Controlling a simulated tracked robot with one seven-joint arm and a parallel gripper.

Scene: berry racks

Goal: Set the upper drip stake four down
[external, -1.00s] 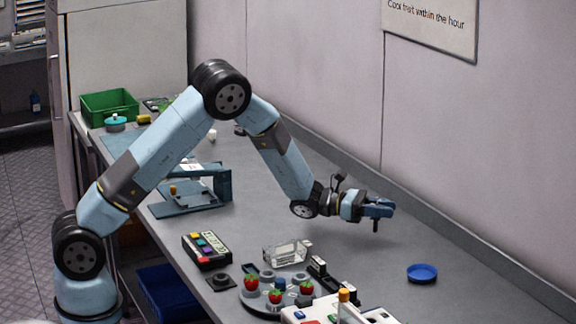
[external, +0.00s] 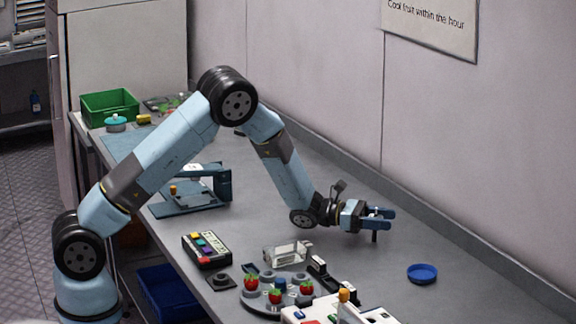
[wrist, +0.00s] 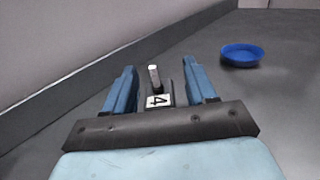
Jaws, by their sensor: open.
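The drip stake (wrist: 154,77) shows in the wrist view as a small pale peg rising from a dark piece with a white tag marked 4. It stands between my two fingers, with a visible gap on each side. In the external view a dark stem (external: 374,236) shows under my gripper (external: 388,218), upright at the bench surface; the rest of it is hidden by the fingers. My gripper, also in the wrist view (wrist: 161,80), is open around the stake and low over the bench.
A blue dish (external: 422,273) lies to the right of my gripper; it also shows in the wrist view (wrist: 242,54). A round tray (external: 262,301) with strawberries and a clear box (external: 287,254) stand nearer the front. The wall runs behind; bench around the stake is clear.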

